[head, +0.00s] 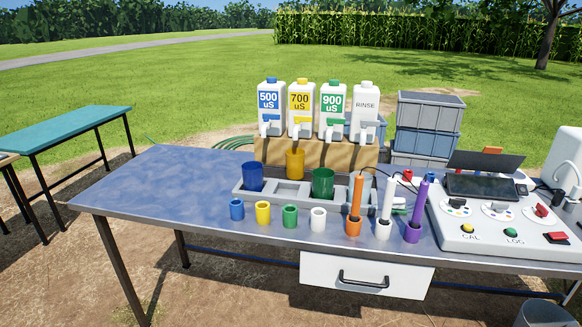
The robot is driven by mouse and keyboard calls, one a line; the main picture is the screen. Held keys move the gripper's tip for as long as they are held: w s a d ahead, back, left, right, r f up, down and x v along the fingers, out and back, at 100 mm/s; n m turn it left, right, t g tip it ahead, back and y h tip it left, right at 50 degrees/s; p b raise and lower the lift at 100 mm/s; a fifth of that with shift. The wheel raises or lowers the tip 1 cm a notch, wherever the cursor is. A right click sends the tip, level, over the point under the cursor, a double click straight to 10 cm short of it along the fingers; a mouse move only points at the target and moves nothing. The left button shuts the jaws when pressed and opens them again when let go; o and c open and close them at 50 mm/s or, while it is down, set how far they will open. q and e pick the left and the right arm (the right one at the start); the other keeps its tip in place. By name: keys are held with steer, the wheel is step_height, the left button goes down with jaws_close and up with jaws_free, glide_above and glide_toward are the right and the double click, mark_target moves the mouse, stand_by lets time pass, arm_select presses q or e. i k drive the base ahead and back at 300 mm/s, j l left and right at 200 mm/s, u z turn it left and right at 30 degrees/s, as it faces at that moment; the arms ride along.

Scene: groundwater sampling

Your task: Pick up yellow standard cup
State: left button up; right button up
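A large yellow cup (295,164) is upright below the spout of the jug labelled 700 uS (301,105), in front of the wooden stand (345,154). It sits higher in the picture than the large blue cup (252,177) and large green cup (323,183), which stand in the grey tray (246,195). The tray slot between those two is empty. What supports the yellow cup is not clear. A small yellow cup (263,213) stands on the table in front of the tray. Neither of my grippers is in view.
A control panel (475,240) fills the right side. The table's left (160,190) is clear.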

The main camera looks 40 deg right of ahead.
mark_target(295, 158)
steer(key=z, duration=1.3)
